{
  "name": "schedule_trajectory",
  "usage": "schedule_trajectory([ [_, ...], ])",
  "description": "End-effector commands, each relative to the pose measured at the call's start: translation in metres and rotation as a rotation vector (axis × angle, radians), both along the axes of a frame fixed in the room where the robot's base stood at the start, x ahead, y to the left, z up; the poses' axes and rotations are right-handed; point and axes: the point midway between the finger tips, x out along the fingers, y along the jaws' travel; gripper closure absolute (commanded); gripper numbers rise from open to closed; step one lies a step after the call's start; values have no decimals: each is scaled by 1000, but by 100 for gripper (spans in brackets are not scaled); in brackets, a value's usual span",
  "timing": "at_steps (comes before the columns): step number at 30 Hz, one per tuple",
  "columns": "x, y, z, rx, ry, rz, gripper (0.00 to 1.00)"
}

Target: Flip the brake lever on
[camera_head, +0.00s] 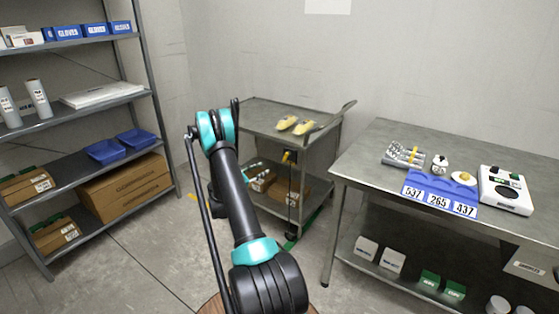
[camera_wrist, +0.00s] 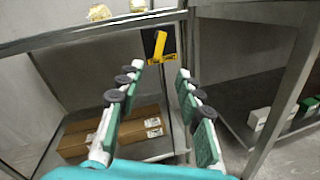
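The brake lever (camera_wrist: 159,46) is a yellow handle on a dark plate with a yellow label strip at its foot. It is fixed to the end of the grey cart (camera_wrist: 110,29), below the top shelf. In the wrist view the handle points up, leaning slightly. In the head view the lever (camera_head: 288,157) is a small yellow spot below the cart top (camera_head: 262,116). My gripper (camera_wrist: 161,71) is open and empty, with its fingers pointing toward the lever. The lever shows beyond the fingertips, apart from them. In the head view my arm mostly hides the gripper.
Two yellow items (camera_head: 295,126) lie on the cart top, and cardboard boxes (camera_wrist: 112,132) stand on its lower shelf. A steel table (camera_head: 375,145) with a scale (camera_head: 505,191) and blue number stand (camera_head: 440,193) is at right. Shelving (camera_head: 70,98) stands at left. Floor shows between them.

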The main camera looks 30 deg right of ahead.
Motion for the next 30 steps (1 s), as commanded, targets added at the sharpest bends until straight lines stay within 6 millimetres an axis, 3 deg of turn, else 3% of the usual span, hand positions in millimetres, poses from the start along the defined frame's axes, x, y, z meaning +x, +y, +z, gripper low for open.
schedule_trajectory([
  [18,21,-118,0,2,-2,-2,64],
  [24,25,-139,0,2,-2,-2,64],
  [30,27,-145,0,2,-2,1,64],
])
